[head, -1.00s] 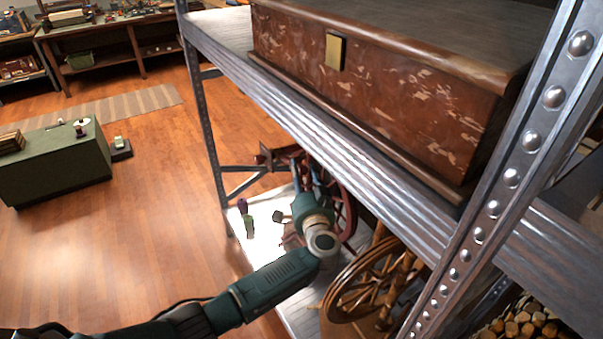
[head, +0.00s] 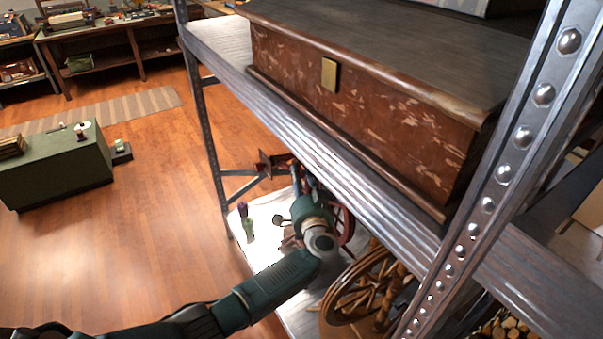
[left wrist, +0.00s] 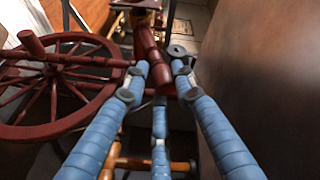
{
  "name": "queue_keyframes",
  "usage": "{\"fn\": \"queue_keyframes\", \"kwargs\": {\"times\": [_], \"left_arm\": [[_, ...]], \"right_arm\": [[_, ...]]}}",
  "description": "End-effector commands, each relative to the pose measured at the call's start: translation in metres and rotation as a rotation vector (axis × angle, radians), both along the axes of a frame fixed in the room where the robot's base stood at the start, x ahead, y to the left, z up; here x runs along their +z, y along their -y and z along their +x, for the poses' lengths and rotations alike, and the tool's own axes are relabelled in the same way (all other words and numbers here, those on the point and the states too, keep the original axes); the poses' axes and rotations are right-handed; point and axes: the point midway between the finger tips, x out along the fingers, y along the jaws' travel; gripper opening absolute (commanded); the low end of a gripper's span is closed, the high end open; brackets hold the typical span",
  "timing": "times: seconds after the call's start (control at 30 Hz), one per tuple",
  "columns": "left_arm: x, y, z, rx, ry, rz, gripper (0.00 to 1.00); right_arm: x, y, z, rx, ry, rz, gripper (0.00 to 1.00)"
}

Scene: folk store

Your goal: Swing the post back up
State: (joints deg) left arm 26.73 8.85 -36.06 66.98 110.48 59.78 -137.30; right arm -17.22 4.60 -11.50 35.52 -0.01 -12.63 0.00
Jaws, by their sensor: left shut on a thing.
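A dark red turned post (left wrist: 150,48) runs between my gripper's fingers in the left wrist view, leaning away toward the upper left. My left gripper (left wrist: 160,80), with blue-wrapped fingers, is shut on it. A dark red spoked wheel (left wrist: 50,128) stands just left of the fingers. In the head view my left gripper (head: 298,175) reaches under the upper shelf, partly hidden by the wrist and shelf edge. Part of the red wheel (head: 347,226) shows beside it. The grip on the post is hidden in the head view. My right gripper is not in view.
A metal shelf beam (head: 330,160) passes above my arm and carries a brown chest (head: 370,112). A wooden spinning wheel (head: 360,290) stands close right of my wrist. Small bottles (head: 247,222) stand on the white lower shelf (head: 268,250). Open floor (head: 110,240) lies left.

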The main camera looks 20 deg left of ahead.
Motion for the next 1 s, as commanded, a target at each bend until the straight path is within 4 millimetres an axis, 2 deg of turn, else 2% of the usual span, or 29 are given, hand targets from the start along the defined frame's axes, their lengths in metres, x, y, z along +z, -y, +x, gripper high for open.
{"fn": "queue_keyframes", "kwargs": {"times": [0.03, 0.1, 0.6, 0.83, 1.0], "left_arm": [[0.021, -0.008, 0.003, 0.013, 0.006, 0.005, 0.00], [0.024, -0.010, 0.004, 0.016, 0.002, -0.001, 0.00], [0.030, -0.006, 0.002, 0.002, -0.113, -0.127, 0.00], [0.039, -0.015, 0.007, 0.004, -0.195, -0.238, 0.00], [0.053, -0.025, 0.012, 0.006, -0.245, -0.302, 0.00]], "right_arm": [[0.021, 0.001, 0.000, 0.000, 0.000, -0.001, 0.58], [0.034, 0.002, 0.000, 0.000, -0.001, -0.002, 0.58], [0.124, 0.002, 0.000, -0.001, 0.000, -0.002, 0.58], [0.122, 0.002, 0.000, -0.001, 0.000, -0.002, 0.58], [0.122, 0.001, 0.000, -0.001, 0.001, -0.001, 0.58]]}}
